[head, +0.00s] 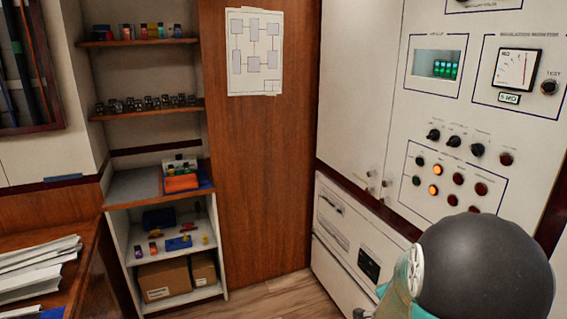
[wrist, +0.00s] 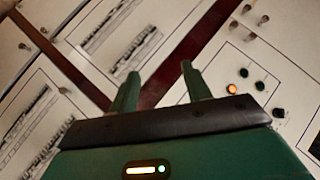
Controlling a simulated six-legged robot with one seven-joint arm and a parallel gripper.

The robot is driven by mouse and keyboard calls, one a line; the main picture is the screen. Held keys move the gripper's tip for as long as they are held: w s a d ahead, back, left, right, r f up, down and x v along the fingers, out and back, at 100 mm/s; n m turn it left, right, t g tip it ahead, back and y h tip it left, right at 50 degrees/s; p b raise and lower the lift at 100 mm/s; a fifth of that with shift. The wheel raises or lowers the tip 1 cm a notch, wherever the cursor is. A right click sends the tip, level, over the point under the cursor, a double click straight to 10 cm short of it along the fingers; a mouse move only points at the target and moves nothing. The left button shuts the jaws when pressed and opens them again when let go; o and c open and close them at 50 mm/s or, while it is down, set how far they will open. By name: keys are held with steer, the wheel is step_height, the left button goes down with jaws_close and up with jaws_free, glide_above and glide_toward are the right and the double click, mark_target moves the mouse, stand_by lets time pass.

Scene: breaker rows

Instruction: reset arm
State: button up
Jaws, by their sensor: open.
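My gripper (wrist: 159,70) shows in the wrist view with its two green fingers apart and nothing between them. It points toward a pale breaker panel (wrist: 262,62) crossed by a dark red trim strip. The fingers appear in front of this strip and do not visibly touch it; the exact gap cannot be told. In the head view, a dark rounded part and teal part of my arm fill the lower right and cover part of the panel (head: 345,110). The gripper fingers cannot be made out there.
The panel carries knobs (head: 453,141), lit buttons (head: 433,190) and a meter (head: 514,69) on the right. Shelves (head: 150,108) with small items stand at the left. Papers (head: 38,262) lie on a wooden desk at lower left. Some floor (head: 265,299) is clear in the middle.

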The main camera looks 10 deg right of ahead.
steer(key=s+a+r+n+y, duration=0.1)
steer(key=a+r+n+y, duration=0.3)
steer(key=a, duration=0.5)
steer(key=a+r+n+y, duration=0.2)
steer(key=a+r+n, duration=0.3)
steer(key=a+r, duration=0.3)
steer(key=s+a+r+n+g+y, duration=0.1)
steer(key=s+a+n, duration=0.3)
steer(key=s, duration=0.4)
steer(key=s+a+r+n+g+y, duration=0.1)
steer(key=s+a+r+n+g, duration=0.1)
steer(key=s+a+r+n, duration=0.2)
steer(key=s+a+n, duration=0.1)
steer(key=s+a, duration=0.2)
steer(key=s, duration=0.2)
steer(key=shift+a+r, duration=0.25)
steer(key=shift+c, duration=1.3)
steer(key=shift+d, duration=0.2)
